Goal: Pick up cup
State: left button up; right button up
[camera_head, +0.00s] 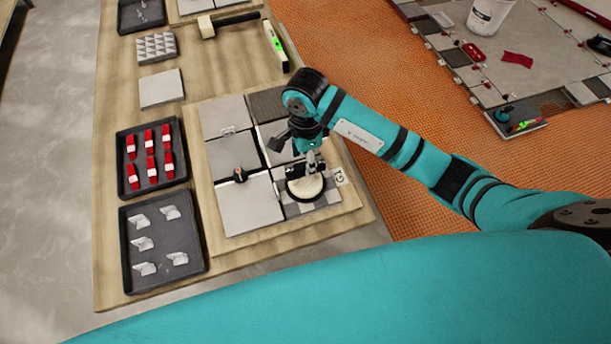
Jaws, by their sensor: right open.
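A round cream disc with a dark edge (305,188), possibly the cup, sits on the checkered tile at the near right of the tile board (290,226). My right gripper (313,163) points down right at its far edge and is open. The fingers partly cover the disc's far side, and I cannot tell whether they touch it. A small dark knob-like piece (240,174) stands at the joint between the pale tiles on the left. My left gripper is not in view.
A tray of red wedges (124,187) and a tray of pale clips (130,278) lie left of the board. A mallet (208,27) and a green level (275,45) lie at the back. A white bucket (489,15) stands at the far right. The grey tile (161,88) lies alone.

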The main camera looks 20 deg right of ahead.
aim_at(305, 175)
jog(key=shift+s+f+p, duration=0.1)
jog(key=shift+f+p, duration=0.3)
notch_tip(305, 175, down, 4)
jog(key=shift+r+p, duration=0.15)
jog(key=shift+p, duration=0.55)
jog(key=shift+f, duration=0.35)
jog(key=shift+c, duration=0.4)
jog(key=shift+r, duration=0.1)
grip_shut()
